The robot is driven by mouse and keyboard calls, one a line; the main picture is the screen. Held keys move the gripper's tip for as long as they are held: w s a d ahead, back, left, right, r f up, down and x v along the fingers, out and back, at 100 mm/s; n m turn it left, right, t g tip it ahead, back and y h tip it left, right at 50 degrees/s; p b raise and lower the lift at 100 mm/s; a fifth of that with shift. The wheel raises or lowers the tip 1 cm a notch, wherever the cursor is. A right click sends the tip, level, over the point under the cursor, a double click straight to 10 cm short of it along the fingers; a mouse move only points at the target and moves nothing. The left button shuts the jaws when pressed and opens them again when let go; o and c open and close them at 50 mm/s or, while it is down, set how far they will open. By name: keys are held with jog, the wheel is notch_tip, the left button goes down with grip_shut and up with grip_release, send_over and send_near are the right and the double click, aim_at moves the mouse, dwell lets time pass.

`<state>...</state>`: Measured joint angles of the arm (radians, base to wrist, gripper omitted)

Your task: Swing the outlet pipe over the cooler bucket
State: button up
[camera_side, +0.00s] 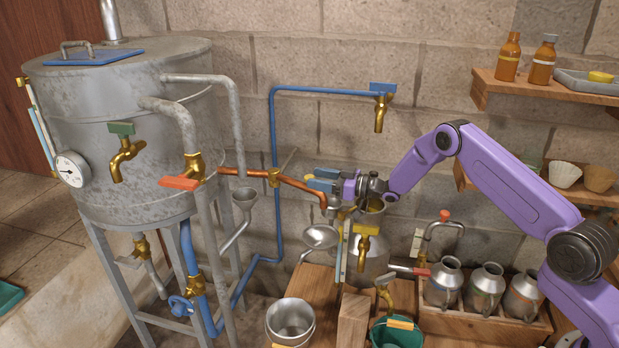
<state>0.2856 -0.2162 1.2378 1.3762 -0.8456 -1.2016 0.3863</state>
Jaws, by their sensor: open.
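The outlet pipe (298,184) appears to be the copper pipe running right from the brass valve on the metal still (140,95), through a brass joint (274,178), to a down-bent end. My gripper (310,180) is open, with its blue fingers pointing left at the pipe's outer end. I cannot tell whether the fingers straddle or touch the pipe. Two buckets stand low: a grey metal one (290,318) at bottom centre and a green one (397,334) to its right. I cannot tell which is the cooler bucket. The pipe end is high above both.
A metal vessel (374,250) with brass taps stands below my gripper, partly hidden. A funnel (245,200) and a blue pipe (275,130) are to the left. Metal jugs (487,285) sit in a wooden rack at right. Shelves (545,90) hold bottles.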

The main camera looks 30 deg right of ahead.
aim_at(298, 185)
jog(key=shift+x, duration=1.65)
grip_shut()
